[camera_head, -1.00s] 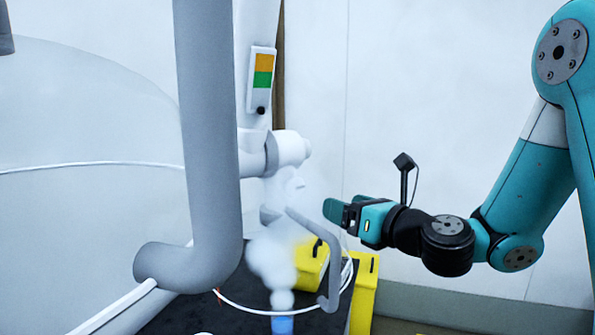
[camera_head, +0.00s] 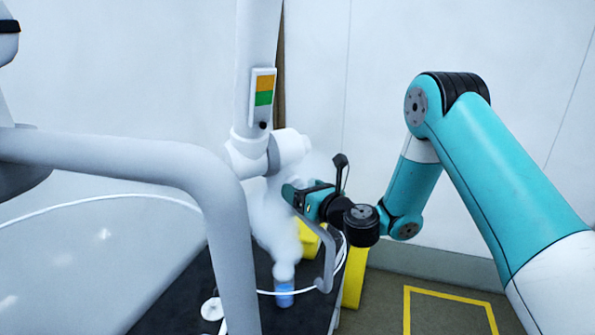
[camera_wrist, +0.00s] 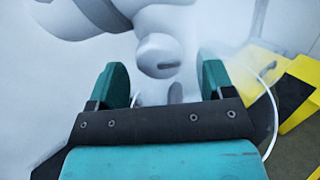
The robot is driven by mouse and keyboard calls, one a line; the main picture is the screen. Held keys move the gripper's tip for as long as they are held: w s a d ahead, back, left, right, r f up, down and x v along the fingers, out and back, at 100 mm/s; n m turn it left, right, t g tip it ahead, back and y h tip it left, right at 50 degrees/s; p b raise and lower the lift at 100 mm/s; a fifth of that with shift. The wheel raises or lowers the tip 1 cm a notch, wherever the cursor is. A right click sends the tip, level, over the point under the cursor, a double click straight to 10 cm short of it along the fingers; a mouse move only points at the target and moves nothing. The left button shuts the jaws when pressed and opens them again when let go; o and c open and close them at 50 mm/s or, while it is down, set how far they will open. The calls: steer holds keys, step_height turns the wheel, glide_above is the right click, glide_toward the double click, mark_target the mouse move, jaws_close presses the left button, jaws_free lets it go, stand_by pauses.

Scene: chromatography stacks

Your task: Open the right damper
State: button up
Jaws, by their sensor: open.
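The white extraction arm on the right (camera_head: 258,60) carries an orange and green panel (camera_head: 263,90) with a small black knob below it. A white cylindrical joint (camera_head: 290,148) sticks out beneath. In the wrist view a rounded white knob with a dark slot (camera_wrist: 158,56) sits beyond and between my two teal fingers; I take it as the damper, though no label shows this. My gripper (camera_head: 288,192) is open and empty, just below the joint. In the wrist view my gripper (camera_wrist: 165,85) has its fingers wide apart, with no clear contact. White vapour partly hides the area.
A grey bent handle (camera_head: 326,265) hangs beside my gripper. Vapour rises from a blue-based vessel (camera_head: 284,292) on a dark bench (camera_head: 180,300). A thick white pipe (camera_head: 215,190) crosses the left foreground.

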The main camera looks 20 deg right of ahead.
steer(key=shift+p+x, duration=0.55)
steer(key=shift+x, duration=0.4)
steer(key=c, duration=0.9)
